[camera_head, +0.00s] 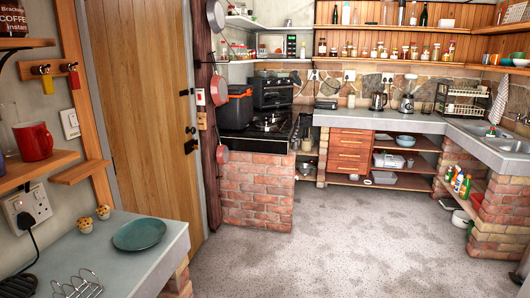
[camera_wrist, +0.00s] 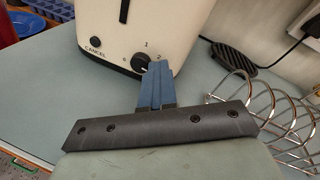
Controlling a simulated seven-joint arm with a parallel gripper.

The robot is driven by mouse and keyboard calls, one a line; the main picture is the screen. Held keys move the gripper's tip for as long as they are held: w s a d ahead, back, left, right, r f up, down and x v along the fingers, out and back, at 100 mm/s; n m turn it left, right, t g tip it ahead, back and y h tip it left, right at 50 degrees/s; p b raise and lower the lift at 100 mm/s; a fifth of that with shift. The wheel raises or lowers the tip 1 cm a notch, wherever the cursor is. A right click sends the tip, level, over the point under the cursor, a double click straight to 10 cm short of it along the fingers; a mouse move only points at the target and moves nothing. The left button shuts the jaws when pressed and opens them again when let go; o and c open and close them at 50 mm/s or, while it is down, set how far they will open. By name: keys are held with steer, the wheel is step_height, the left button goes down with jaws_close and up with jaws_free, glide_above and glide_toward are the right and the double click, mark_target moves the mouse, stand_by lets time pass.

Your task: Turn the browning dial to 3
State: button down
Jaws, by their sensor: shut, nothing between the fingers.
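The cream toaster (camera_wrist: 198,18) stands on the counter at the top of the wrist view. The black browning dial (camera_wrist: 138,61) is low on its front, with the marks 1, 2 and 6 readable around it. The mark 3 is not visible, and I cannot tell where the dial points. A black button marked CANCEL (camera_wrist: 95,43) is to the dial's left. My gripper (camera_wrist: 161,66), with blue fingers, is shut and empty. Its tips overlap the dial's right edge in the picture; I cannot tell whether they touch. Neither toaster nor gripper shows in the head view.
A wire toast rack (camera_wrist: 262,105) stands close to the right of my gripper; it also shows in the head view (camera_head: 78,286). A black slotted object (camera_wrist: 232,54) lies behind it. The head view shows a teal plate (camera_head: 139,233) and two muffins (camera_head: 86,224) on the counter.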

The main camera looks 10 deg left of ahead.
stand_by(0.4)
steer(key=shift+w, duration=0.3)
steer(key=shift+s+f+v, duration=0.1)
steer(key=shift+s+v, duration=0.1)
steer(key=shift+v, duration=0.8)
steer(key=shift+s+f+v, duration=0.1)
steer(key=shift+s+v, duration=0.1)
steer(key=shift+v, duration=0.75)
steer(key=shift+s+f+v, duration=0.1)
steer(key=shift+s+v, duration=0.1)
steer(key=shift+v, duration=0.8)
steer(key=shift+d, duration=0.15)
